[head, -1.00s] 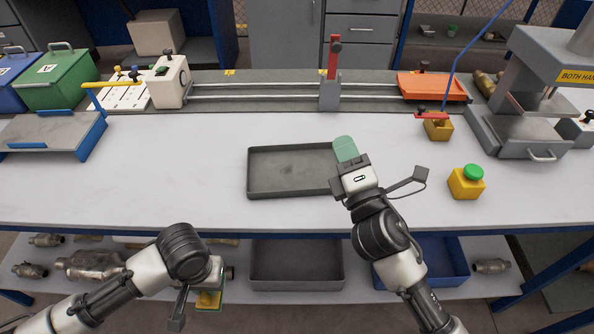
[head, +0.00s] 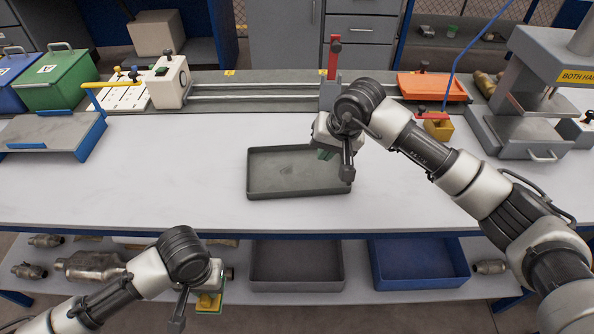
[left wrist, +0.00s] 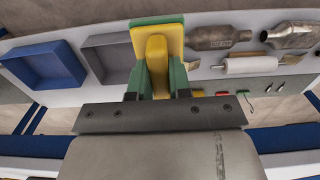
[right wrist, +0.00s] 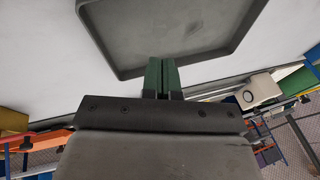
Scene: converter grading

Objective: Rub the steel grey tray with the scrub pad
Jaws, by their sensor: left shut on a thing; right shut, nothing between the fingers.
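The steel grey tray (head: 262,192) lies flat on the white bench, its floor bare except for a faint darker mark. It also shows in the right wrist view (right wrist: 115,62). The scrub pad (left wrist: 157,60), yellow with a green face, is held between the green fingers of my left gripper (left wrist: 157,75). In the head view the pad (head: 208,302) is low, in front of the bench's front edge and away from the tray. My right gripper (head: 326,154) is shut and empty at the tray's far right corner; its fingers (right wrist: 160,78) point down. I cannot tell whether they touch the tray.
A red-handled stop (head: 332,60) on a rail stands behind the tray. An orange tray (head: 432,87) and a press (head: 520,125) are at the right. A blue-edged stand (head: 50,135) is at the left. A lower shelf holds grey (head: 295,286) and blue bins (head: 420,284). Bench left of the tray is clear.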

